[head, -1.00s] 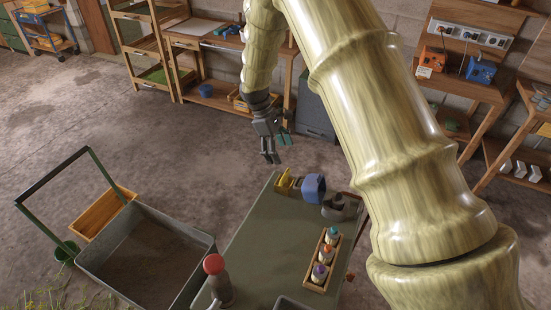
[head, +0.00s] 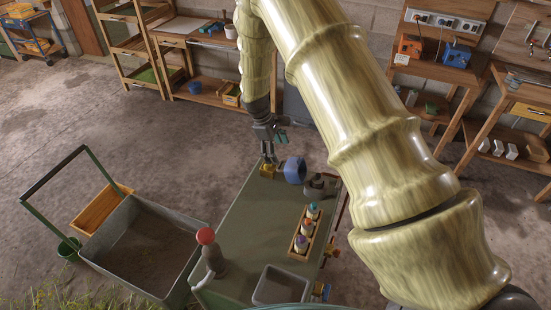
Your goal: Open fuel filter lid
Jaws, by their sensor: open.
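A small yellow fitting (head: 268,171) and a blue rounded part (head: 294,170) sit side by side at the far end of the green-grey bench top (head: 237,225). I cannot tell which of them is the fuel filter or its lid; they are small in this view. My gripper (head: 268,157) is open, points down and is just above the yellow fitting, left of the blue part. Its fingertips overlap the top of the fitting in the picture, and I cannot tell whether they touch it. Nothing is seen held.
A dark grey fixture (head: 319,185) stands right of the blue part. A wooden rack (head: 291,246) of small bottles, a red-topped cylinder (head: 210,252) and a grey bin (head: 281,286) are nearer. A grey cart (head: 112,268) stands left. The bench's middle is clear.

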